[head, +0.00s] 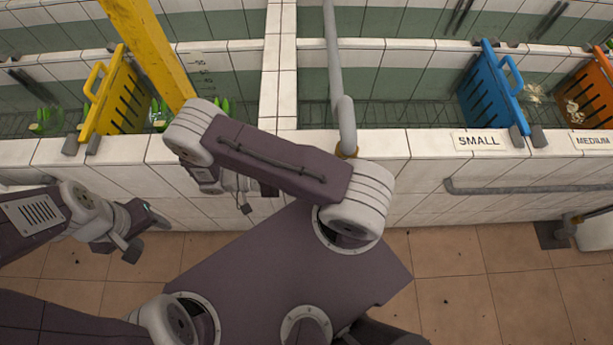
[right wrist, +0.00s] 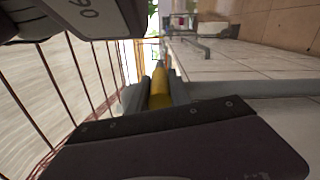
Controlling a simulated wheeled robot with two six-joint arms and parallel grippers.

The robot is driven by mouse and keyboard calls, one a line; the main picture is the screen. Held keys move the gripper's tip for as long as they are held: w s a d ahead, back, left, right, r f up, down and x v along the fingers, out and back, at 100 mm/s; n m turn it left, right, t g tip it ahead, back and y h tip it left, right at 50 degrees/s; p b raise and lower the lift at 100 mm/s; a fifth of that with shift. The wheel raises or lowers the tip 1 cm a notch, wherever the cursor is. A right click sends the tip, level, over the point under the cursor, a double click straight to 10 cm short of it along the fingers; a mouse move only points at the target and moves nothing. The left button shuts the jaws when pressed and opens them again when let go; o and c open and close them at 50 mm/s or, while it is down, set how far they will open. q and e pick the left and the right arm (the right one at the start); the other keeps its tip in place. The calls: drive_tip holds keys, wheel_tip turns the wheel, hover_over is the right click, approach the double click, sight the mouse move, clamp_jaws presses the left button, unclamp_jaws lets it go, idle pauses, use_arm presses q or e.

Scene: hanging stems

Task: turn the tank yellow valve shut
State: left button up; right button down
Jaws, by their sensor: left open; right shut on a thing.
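In the right wrist view, a yellow tapered bar (right wrist: 160,88), which looks like the valve's handle, lies between the two dark fingers of my right gripper (right wrist: 159,94). The gripper is shut on it. How far the handle is turned cannot be told, and the valve's body is hidden. In the head view my right arm covers that spot, so the handle does not show clearly there. My left gripper (head: 143,233) is open and empty at the left, in front of the tiled wall and apart from the valve.
A tiled tank wall (head: 420,160) runs across the head view. A yellow post (head: 148,48) and a grey pipe (head: 333,60) stand close to my right arm. Open floor (head: 480,285) lies right.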

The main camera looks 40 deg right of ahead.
drive_tip(key=shift+f, duration=0.1)
idle(0.3)
drive_tip(key=c, duration=1.2)
unclamp_jaws()
drive_tip(key=shift+d, duration=0.1)
drive_tip(key=v, duration=0.9)
drive_tip(key=shift+f, duration=0.1)
